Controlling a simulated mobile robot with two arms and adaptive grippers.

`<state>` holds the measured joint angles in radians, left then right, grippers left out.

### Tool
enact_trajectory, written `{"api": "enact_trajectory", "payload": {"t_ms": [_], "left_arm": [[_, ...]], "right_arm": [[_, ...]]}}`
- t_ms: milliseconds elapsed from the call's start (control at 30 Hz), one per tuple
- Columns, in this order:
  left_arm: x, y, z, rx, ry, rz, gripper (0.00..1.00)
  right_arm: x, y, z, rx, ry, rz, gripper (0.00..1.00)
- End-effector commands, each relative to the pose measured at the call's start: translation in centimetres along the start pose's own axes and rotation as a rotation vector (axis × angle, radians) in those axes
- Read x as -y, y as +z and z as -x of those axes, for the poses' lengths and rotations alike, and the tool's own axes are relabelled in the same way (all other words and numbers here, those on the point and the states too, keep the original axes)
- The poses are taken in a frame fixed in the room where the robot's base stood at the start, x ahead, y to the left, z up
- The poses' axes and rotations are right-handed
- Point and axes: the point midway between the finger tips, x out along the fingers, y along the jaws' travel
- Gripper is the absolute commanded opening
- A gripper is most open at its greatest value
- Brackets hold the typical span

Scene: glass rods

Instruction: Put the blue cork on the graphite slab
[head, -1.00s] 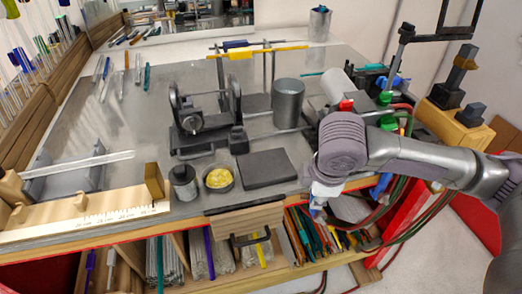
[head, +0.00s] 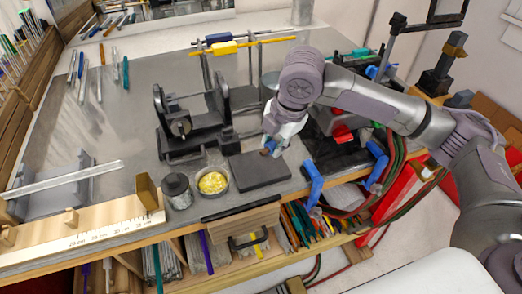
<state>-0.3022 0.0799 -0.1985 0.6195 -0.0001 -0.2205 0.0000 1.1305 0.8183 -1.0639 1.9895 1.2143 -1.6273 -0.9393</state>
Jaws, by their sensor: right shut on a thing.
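The graphite slab (head: 258,172) is a dark flat plate lying on the grey bench top near its front edge. My right gripper (head: 270,149) is over the back right part of the slab, pointing down. It is shut on a small blue thing, seemingly the blue cork (head: 267,151), which shows at the fingertips and is mostly hidden by them. I cannot tell whether the cork touches the slab. My left gripper is not in view.
A round dish of yellow bits (head: 213,182) and a dark-lidded jar (head: 177,188) stand left of the slab. A black roller stand (head: 190,125) is behind it. Blue clamps (head: 313,185) sit at the front edge to the right. The slab's front half is clear.

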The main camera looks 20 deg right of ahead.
Motion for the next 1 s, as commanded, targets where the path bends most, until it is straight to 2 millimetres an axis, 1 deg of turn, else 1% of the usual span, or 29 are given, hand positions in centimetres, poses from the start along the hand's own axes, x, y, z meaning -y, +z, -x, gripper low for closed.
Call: {"api": "enact_trajectory", "payload": {"t_ms": [33, 100, 233, 367, 533, 633, 867, 1000], "left_arm": [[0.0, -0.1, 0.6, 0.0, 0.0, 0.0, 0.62], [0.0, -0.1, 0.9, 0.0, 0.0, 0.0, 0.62], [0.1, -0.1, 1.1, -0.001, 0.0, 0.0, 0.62], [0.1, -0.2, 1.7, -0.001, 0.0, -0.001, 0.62], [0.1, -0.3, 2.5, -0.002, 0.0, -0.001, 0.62], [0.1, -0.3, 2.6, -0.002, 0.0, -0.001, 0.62], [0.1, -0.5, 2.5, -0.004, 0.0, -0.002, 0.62], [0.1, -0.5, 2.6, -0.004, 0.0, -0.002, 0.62]], "right_arm": [[-0.8, -0.6, -0.6, -0.003, -0.002, 0.002, 0.0], [-1.5, -1.0, -1.5, -0.002, -0.002, 0.0, 0.0], [-2.1, -1.3, -2.5, 0.0, -0.002, 0.0, 0.0], [-1.9, -1.3, -3.6, 0.001, -0.004, -0.001, 0.0], [-1.3, -1.3, -5.9, 0.001, -0.004, 0.0, 0.0], [-1.2, -1.3, -6.5, 0.001, 0.0, 0.0, 0.0], [-1.1, -1.3, -6.5, 0.001, 0.0, 0.0, 0.0], [-1.0, -1.3, -6.9, 0.001, -0.001, 0.0, 0.0]]}}
